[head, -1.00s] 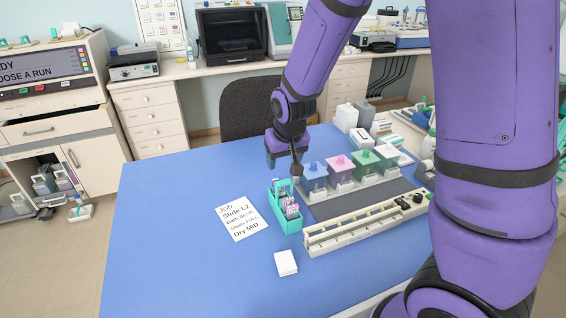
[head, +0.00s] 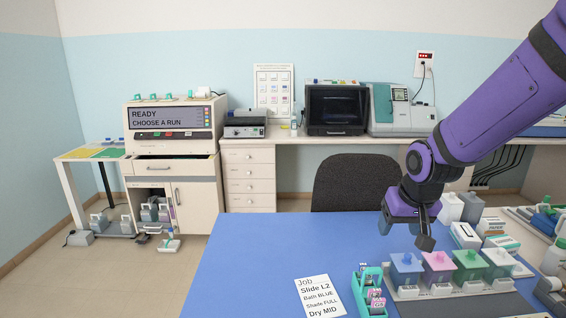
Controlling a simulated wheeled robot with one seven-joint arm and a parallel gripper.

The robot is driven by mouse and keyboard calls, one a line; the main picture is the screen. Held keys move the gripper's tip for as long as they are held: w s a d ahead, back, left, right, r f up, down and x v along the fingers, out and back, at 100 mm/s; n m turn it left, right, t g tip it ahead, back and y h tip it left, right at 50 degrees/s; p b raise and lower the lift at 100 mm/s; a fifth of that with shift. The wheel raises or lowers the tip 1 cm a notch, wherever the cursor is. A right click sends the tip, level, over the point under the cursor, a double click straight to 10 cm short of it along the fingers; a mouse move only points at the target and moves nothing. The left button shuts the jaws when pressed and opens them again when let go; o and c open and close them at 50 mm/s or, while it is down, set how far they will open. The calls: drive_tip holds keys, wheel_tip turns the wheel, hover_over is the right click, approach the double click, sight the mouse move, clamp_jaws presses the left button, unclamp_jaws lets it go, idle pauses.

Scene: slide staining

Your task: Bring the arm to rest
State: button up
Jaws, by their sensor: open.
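My gripper (head: 406,233) is on the purple arm at the right of the head view, over the blue table (head: 240,270). It is open and looks empty. It hangs above and behind the row of coloured staining baths (head: 438,263), apart from them as far as I can tell. The arm reaches in from the upper right edge.
A teal slide rack (head: 372,300) and a job card (head: 318,296) lie on the table in front. White bottles (head: 450,208) and boxes stand right of my gripper. A dark chair (head: 355,182) is behind the table. The table's left part is clear.

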drive_tip(key=s+d+r, duration=0.2)
drive_tip(key=s+r, duration=0.5)
drive_tip(key=s, duration=0.3)
drive_tip(key=s+d+r+t, duration=0.1)
drive_tip(key=s+d+r, duration=0.1)
drive_tip(key=s+r, duration=0.5)
drive_tip(key=s, duration=0.3)
drive_tip(key=shift+s+d+r, duration=0.2)
drive_tip(key=shift+s+d, duration=0.1)
drive_tip(key=shift+s, duration=0.05)
